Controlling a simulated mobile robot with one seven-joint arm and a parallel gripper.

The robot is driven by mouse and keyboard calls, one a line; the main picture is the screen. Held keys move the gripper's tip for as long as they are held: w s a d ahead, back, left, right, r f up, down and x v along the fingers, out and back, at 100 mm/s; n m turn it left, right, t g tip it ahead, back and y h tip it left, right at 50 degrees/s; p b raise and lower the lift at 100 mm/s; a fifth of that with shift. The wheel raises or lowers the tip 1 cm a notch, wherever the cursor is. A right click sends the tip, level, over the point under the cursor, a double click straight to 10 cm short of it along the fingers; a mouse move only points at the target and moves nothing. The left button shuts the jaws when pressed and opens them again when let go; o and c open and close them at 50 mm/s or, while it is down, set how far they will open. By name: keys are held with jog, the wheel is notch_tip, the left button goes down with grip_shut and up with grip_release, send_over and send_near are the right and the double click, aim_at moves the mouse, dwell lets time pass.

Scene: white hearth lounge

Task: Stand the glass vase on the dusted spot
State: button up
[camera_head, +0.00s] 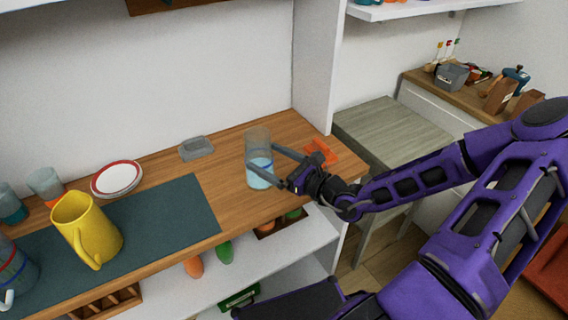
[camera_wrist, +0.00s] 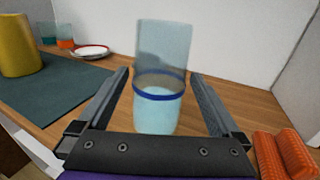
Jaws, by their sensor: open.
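The glass vase (camera_head: 259,145) stands upright on the wooden counter (camera_head: 222,153). It is a clear cylinder with pale blue contents in its lower part. The wrist view shows the vase (camera_wrist: 160,105) with a dark blue band. My gripper (camera_head: 257,160) is open, its two fingers on either side of the vase. In the wrist view the vase stands between the fingers, with a gap on each side, so they do not appear to grip it. I cannot make out a dusted spot in either view.
An orange cloth-like thing (camera_head: 320,153) lies right of the vase. A grey dish (camera_head: 196,149), a red-rimmed plate (camera_head: 117,178), a yellow pitcher (camera_head: 85,228) on a dark mat (camera_head: 180,210) and cups are to the left. Bare wood lies between the mat and the vase.

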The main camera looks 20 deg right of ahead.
aim_at(268, 159)
jog(key=v, duration=0.5)
jog(key=shift+s+d+p, duration=0.15)
jog(key=shift+s+p, duration=0.05)
jog(key=shift+p, duration=0.1)
